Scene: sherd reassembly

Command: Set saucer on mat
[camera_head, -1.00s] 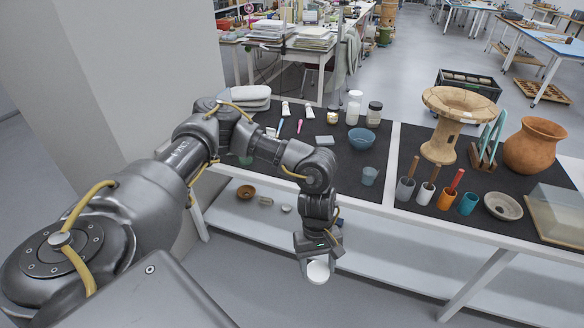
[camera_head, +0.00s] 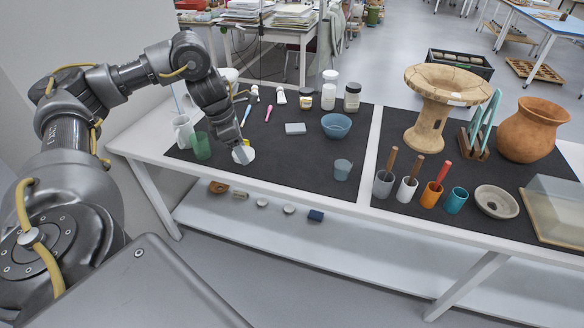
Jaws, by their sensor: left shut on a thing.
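A small white saucer (camera_head: 243,156) is in my left gripper (camera_head: 241,147), which is shut on it. The gripper points down, over the left part of the dark mat (camera_head: 292,168) on the white table. The saucer shows low over the mat or against it; I cannot tell whether it touches. The gripper's fingers are small and partly merge with the saucer. My right gripper is not in view.
A green cup (camera_head: 201,146) and a grey-white jug (camera_head: 184,132) stand left of the saucer. A blue bowl (camera_head: 336,125), a grey sponge-like block (camera_head: 295,129) and a blue-grey cup (camera_head: 342,169) are to its right. The mat between is bare.

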